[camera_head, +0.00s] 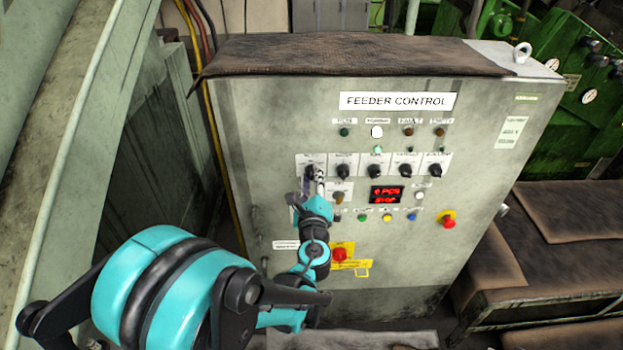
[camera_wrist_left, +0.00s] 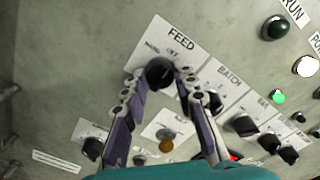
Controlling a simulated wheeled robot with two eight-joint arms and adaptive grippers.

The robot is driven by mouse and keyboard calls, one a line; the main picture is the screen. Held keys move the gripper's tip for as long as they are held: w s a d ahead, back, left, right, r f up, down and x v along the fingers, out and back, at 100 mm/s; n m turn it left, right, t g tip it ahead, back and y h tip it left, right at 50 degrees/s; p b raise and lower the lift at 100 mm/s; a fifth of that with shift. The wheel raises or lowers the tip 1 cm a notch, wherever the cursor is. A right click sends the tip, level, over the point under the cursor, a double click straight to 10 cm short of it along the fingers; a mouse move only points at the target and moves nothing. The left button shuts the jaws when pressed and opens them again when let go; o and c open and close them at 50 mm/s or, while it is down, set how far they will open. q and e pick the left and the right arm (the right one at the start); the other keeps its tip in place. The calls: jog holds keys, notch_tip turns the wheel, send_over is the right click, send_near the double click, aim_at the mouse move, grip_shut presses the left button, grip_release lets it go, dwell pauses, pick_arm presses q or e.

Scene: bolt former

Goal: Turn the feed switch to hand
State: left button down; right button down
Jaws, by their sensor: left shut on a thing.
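The feed switch (camera_wrist_left: 160,73) is a black knob on a white plate marked FEED (camera_wrist_left: 181,45), with small position words above the knob, one reading HAND or similar at its left. In the wrist view my left gripper (camera_wrist_left: 161,78) has one finger on each side of the knob and is shut on it. In the head view my left gripper (camera_head: 314,178) reaches the upper-left knob of the row, and its fingers hide most of that knob. The knob's exact pointing direction is hard to tell. My right gripper does not show.
The grey FEEDER CONTROL cabinet (camera_head: 270,110) carries a row of black knobs, including one marked BATCH (camera_wrist_left: 243,125). Coloured buttons and a red display (camera_head: 387,194) sit below. Green machinery (camera_head: 575,70) stands at right.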

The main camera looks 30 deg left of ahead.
pick_arm(q)
jog(key=n, duration=0.4)
jog(key=shift+n+b, duration=0.3)
jog(key=shift+n, duration=2)
jog(key=c, duration=1.2)
grip_release()
jog(key=shift+s+d, duration=0.1)
